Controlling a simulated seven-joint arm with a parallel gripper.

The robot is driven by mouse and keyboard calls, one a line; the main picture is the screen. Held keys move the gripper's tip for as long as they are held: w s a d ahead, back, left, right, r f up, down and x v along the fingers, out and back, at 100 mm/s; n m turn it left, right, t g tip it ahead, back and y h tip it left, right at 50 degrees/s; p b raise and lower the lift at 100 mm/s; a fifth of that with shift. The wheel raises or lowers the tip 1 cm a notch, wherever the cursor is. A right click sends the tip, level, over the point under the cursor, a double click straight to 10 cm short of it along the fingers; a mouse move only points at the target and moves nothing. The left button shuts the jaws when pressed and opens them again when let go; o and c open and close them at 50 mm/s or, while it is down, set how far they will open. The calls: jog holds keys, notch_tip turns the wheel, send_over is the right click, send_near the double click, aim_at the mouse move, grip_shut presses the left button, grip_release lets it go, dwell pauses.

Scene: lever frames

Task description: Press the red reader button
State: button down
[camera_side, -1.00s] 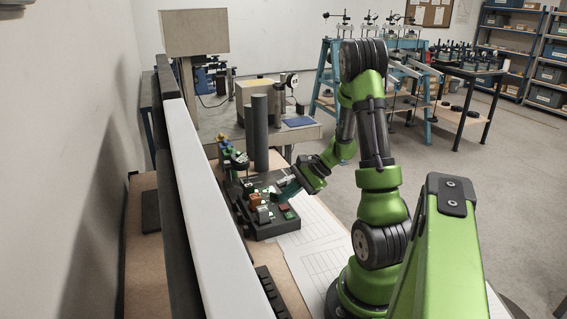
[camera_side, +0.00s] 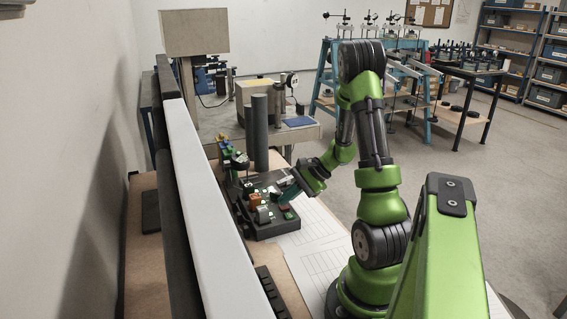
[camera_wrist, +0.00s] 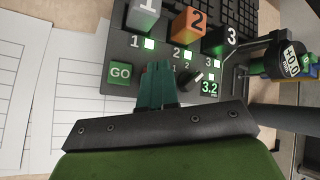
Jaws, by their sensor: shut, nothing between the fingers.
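In the wrist view my gripper (camera_wrist: 158,82) covers part of the panel, and I see no red button there. The green GO button (camera_wrist: 121,72) lies just left of the fingers.
Grey block 1 (camera_wrist: 147,14), orange block 2 (camera_wrist: 189,21) and black block 3 (camera_wrist: 222,38) stand along the panel. Ruled paper sheets (camera_wrist: 50,75) lie left of the panel. A dark cylinder (camera_side: 260,132) stands behind it.

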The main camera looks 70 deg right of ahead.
aim_at(288, 207)
jog(key=shift+f, duration=0.35)
dwell(0.6)
jog(key=shift+r, duration=0.75)
jog(key=shift+r, duration=2.55)
